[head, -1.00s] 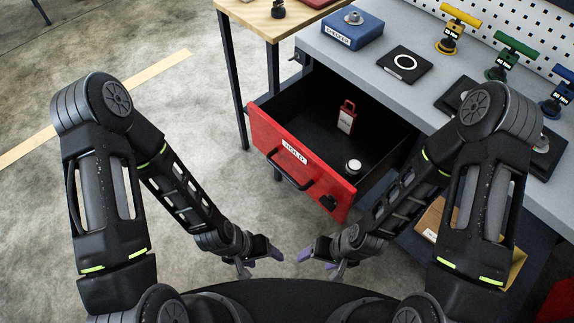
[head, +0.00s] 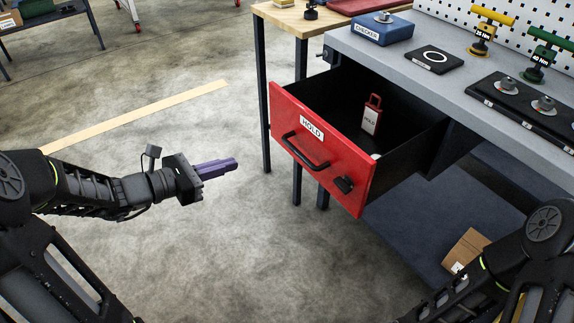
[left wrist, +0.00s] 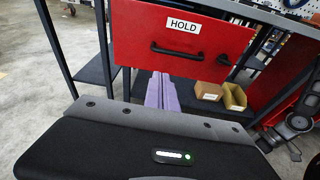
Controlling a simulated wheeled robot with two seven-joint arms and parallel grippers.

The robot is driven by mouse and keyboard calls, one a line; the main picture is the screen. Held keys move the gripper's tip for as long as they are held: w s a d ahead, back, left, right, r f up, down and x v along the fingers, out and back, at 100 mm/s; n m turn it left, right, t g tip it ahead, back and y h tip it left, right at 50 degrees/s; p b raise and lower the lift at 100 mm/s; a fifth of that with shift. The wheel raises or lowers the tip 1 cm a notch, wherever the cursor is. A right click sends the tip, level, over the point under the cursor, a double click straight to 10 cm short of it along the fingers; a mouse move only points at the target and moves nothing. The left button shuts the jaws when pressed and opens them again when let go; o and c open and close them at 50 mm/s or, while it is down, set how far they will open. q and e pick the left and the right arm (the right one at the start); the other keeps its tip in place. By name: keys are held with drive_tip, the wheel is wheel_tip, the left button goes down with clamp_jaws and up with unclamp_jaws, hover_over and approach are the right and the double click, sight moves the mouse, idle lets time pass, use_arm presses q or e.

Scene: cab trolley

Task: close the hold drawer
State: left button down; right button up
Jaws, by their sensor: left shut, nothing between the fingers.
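The hold drawer (head: 318,148) has a red front with a HOLD label and a black bar handle (head: 305,152). It stands pulled out from under the grey bench. Inside it are a red and white HOLD tag (head: 372,114) and a partly hidden pale round object. My left gripper (head: 232,166) is shut and empty, to the left of the drawer front and apart from it. In the left wrist view its purple fingers (left wrist: 161,92) lie together, below the red front (left wrist: 185,45) and handle (left wrist: 177,51) in the picture. My right gripper is out of view; only my right arm shows at the lower right.
The grey bench top (head: 450,88) carries a blue checker box (head: 368,28), a black plate with a white ring (head: 434,58) and torque tools. A wooden table (head: 330,20) stands left of it. A cardboard box (head: 465,250) sits on the lower shelf. The floor before the drawer is clear.

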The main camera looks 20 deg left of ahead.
use_arm(q)
drive_tip(key=shift+d+r+h, duration=0.2)
drive_tip(key=shift+r+h, duration=0.1)
drive_tip(key=shift+r, duration=0.1)
drive_tip(key=b, duration=0.3)
approach(287, 145)
drive_tip(key=shift+x, duration=3.45)
drive_tip(key=shift+w+d+f, duration=0.1)
